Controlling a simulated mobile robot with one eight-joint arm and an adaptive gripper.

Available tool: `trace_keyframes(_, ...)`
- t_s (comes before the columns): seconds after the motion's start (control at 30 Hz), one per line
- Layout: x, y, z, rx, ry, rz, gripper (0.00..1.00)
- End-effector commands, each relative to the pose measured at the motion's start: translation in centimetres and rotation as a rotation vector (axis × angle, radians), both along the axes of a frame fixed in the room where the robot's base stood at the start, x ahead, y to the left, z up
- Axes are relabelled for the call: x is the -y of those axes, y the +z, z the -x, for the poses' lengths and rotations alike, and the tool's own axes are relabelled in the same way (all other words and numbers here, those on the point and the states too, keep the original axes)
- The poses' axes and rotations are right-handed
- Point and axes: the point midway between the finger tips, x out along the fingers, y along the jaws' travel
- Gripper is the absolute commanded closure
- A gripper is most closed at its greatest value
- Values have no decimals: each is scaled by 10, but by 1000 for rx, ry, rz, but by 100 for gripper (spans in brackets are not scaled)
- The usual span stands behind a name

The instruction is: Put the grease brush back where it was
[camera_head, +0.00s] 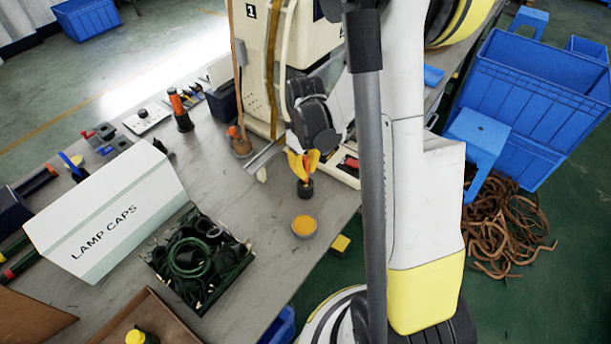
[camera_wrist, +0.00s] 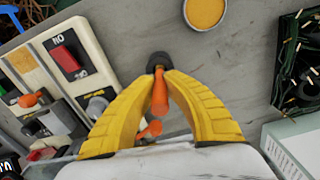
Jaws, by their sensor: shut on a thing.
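My gripper (camera_head: 303,160) is shut on the grease brush (camera_head: 305,186), which has an orange handle and a dark round end pointing down. In the wrist view the yellow fingers close around the brush's orange handle (camera_wrist: 160,95), with its dark end beyond the fingertips. The brush is upright above the grey bench, close to the machine's front; I cannot tell whether its end touches the bench. An open round pot of yellow-orange grease (camera_head: 304,226) stands on the bench in front of the brush, apart from it. The pot also shows in the wrist view (camera_wrist: 205,12).
The machine (camera_head: 265,70) stands behind my gripper, its switch panel (camera_wrist: 70,60) close beside it in the wrist view. A crate of dark cables (camera_head: 160,262) and a LAMP CAPS box (camera_head: 110,215) are at left. Bare bench (camera_head: 262,292) lies near the pot.

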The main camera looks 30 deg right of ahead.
Motion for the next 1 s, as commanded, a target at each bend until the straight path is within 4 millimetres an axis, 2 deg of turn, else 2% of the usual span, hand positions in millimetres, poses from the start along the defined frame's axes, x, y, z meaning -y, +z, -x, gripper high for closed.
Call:
trace_keyframes(0.03, 0, -13, 0, 0, 0, 0, 100)
trace_keyframes(0.1, 0, -20, 0, 0, 0, 0, 100)
trace_keyframes(0.47, 0, -22, 0, 0, 0, 0, 100)
trace_keyframes(0.5, 0, -22, 0, 0, 0, 0, 81)
trace_keyframes(0.53, 0, -21, 0, 0, 0, 0, 72)
trace_keyframes(0.57, 0, -21, 0, 0, 0, 0, 69)
trace_keyframes(0.87, 0, -20, 0, 0, 0, 0, 69)
trace_keyframes(1.0, 0, -6, 0, 0, 0, 0, 69)
